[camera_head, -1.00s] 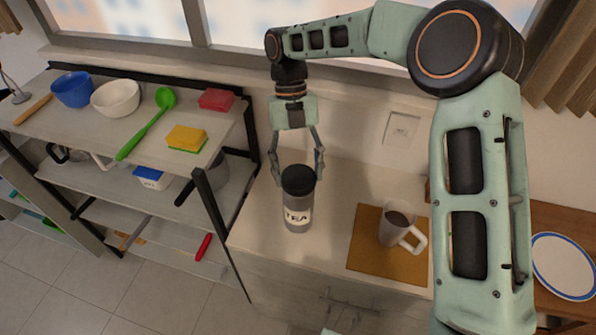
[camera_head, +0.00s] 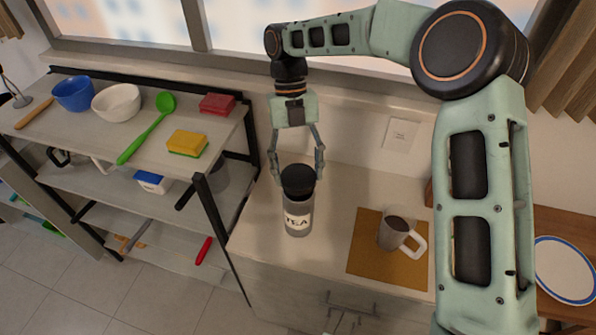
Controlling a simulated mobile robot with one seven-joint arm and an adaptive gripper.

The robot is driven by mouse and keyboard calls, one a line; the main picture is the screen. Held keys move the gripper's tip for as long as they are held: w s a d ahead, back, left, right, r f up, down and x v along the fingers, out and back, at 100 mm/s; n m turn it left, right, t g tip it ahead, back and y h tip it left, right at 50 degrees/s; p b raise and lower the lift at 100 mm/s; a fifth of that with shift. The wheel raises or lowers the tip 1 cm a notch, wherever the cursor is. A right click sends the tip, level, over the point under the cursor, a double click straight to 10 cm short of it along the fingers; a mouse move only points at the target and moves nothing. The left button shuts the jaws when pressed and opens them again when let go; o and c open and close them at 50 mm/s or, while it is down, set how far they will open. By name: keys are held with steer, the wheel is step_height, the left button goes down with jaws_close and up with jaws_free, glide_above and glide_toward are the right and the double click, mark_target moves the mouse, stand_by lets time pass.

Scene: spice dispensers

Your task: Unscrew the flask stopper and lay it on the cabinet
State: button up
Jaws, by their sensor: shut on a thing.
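The flask (camera_head: 297,217) is a grey cylinder with a white TEA label. It stands upright on the pale cabinet top (camera_head: 262,243), left of the mug. Its black stopper (camera_head: 298,180) sits at the top of the flask, and I see no clear gap between them. My gripper (camera_head: 297,176) points down from above, with one finger on each side of the stopper, shut on it. The far side of the stopper and the exact finger contact are hidden.
A mug (camera_head: 396,230) stands on a brown mat (camera_head: 364,259) to the right. A shelf rack (camera_head: 213,187) with bowls, sponges and utensils stands close on the left. The cabinet top is bare in front of the flask and between it and the mat.

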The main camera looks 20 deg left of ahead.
mark_target(300, 181)
steer(key=shift+r, duration=1.65)
steer(key=shift+f, duration=0.15)
